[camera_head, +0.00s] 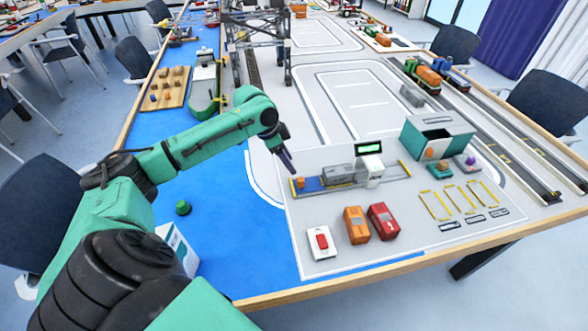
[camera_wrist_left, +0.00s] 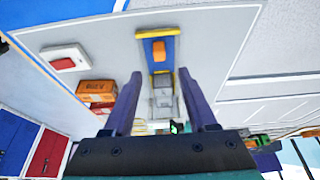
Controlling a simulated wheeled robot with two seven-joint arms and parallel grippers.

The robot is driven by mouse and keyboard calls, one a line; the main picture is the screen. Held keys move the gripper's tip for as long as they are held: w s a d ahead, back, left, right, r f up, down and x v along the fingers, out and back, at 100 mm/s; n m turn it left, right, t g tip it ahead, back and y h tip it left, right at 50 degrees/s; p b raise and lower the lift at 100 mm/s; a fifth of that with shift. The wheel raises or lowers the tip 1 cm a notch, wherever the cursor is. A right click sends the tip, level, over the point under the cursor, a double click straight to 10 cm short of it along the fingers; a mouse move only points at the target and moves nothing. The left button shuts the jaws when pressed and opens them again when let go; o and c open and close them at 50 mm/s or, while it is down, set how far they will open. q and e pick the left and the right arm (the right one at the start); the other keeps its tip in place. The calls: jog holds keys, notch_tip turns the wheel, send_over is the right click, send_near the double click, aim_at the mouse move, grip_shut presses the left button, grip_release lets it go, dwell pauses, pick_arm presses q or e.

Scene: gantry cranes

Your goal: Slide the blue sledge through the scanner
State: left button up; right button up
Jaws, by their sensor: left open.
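The blue sledge (camera_head: 314,184) sits at the left end of a short track with yellow end bars. A small orange block (camera_head: 300,182) rides on it. The sledge (camera_wrist_left: 146,52) and the block (camera_wrist_left: 159,47) also show in the left wrist view, beyond the fingertips. The grey scanner (camera_head: 371,167) with a green display (camera_head: 368,148) stands over the track to the right of the sledge. My left gripper (camera_head: 288,166) is above and just behind the sledge's left end. In the left wrist view its two fingers (camera_wrist_left: 160,73) are apart with nothing gripped. My right gripper is not in view.
An orange container (camera_head: 356,225), a red container (camera_head: 383,221) and a white box with a red button (camera_head: 319,242) stand in front of the track. A teal open-fronted shed (camera_head: 437,138) stands to the right. The blue area to the left is mostly clear.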

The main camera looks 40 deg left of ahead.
aim_at(300, 179)
pick_arm(q)
jog(key=x, duration=0.8)
jog(key=shift+f, duration=0.25)
jog(key=shift+d, duration=0.1)
grip_shut()
dwell(0.8)
